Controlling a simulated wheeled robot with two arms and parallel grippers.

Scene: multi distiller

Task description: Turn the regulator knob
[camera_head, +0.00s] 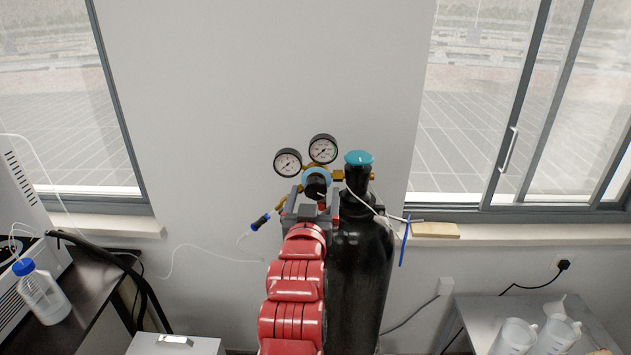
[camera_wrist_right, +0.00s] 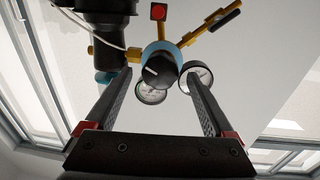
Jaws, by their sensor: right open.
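The black regulator knob (camera_head: 317,185) sits on the regulator's front, below two round gauges (camera_head: 288,162) (camera_head: 323,149). In the right wrist view the knob (camera_wrist_right: 159,70) has a white line on its face and a blue collar behind it. My right gripper (camera_head: 315,193) is open, with its fingers on either side of the knob in the picture. In the right wrist view the gripper's fingertips (camera_wrist_right: 158,76) flank the knob, with gaps on both sides. I cannot tell how far the fingers reach along it. My left gripper is not in view.
A black gas cylinder (camera_head: 358,270) with a teal valve handle (camera_head: 359,158) stands right beside my right arm. Jugs (camera_head: 515,338) stand on the right table, and a blue-capped bottle (camera_head: 42,293) on the left bench.

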